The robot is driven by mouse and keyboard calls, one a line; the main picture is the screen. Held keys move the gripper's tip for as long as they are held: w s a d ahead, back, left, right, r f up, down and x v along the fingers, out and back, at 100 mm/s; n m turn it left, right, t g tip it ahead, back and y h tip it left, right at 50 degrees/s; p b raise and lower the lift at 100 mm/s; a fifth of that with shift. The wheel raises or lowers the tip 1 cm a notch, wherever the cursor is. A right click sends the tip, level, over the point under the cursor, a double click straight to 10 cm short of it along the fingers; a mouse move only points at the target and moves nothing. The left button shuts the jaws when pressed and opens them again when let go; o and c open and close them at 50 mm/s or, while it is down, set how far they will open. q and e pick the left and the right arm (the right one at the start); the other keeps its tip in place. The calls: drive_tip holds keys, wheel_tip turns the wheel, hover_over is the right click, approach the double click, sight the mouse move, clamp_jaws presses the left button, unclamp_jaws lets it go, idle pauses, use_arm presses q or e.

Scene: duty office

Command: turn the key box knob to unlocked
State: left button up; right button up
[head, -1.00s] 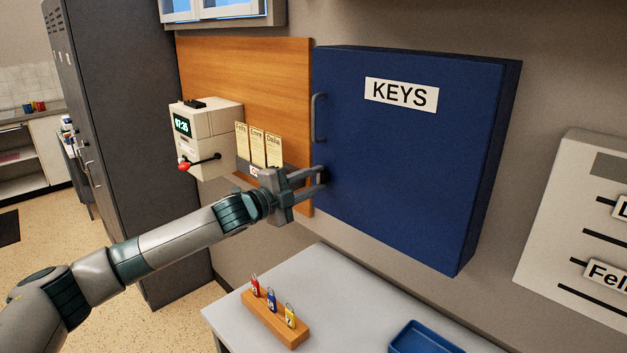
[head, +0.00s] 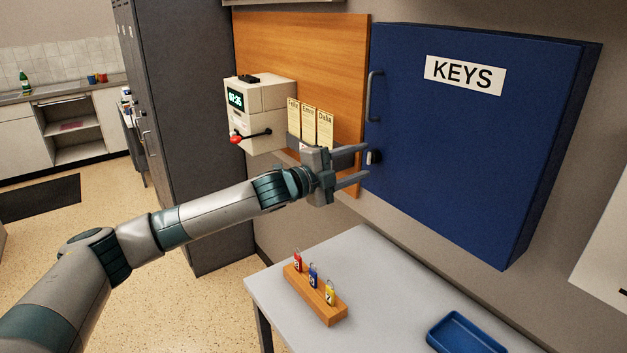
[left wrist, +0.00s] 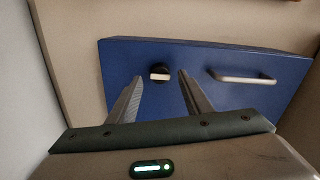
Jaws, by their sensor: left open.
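The blue key box (head: 470,150) labelled KEYS hangs on the wall. It also shows in the left wrist view (left wrist: 215,100). Its small dark knob (head: 375,157) with a pale bar is near the door's left edge, below the handle. In the left wrist view the knob (left wrist: 160,73) lies in line with the gap between the fingers, beyond their tips. Its pale bar runs parallel to the handle there. My left gripper (head: 366,163) is open and empty, just left of the knob in the head view and apart from it. My right gripper is not in view.
The grey handle (head: 375,96) is above the knob. A time clock (head: 262,112) and upright cards (head: 310,125) are behind my left gripper. Below, a pale table (head: 385,285) holds a wooden block (head: 315,296) with padlock-like tags and a blue tray (head: 465,333).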

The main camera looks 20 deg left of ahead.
use_arm(q)
drive_tip(key=b+v, duration=0.4)
drive_tip(key=v, duration=1.1)
drive_tip(key=shift+b, duration=0.3)
drive_tip(key=shift+a+f, duration=0.1)
drive_tip(key=shift+f, duration=0.05)
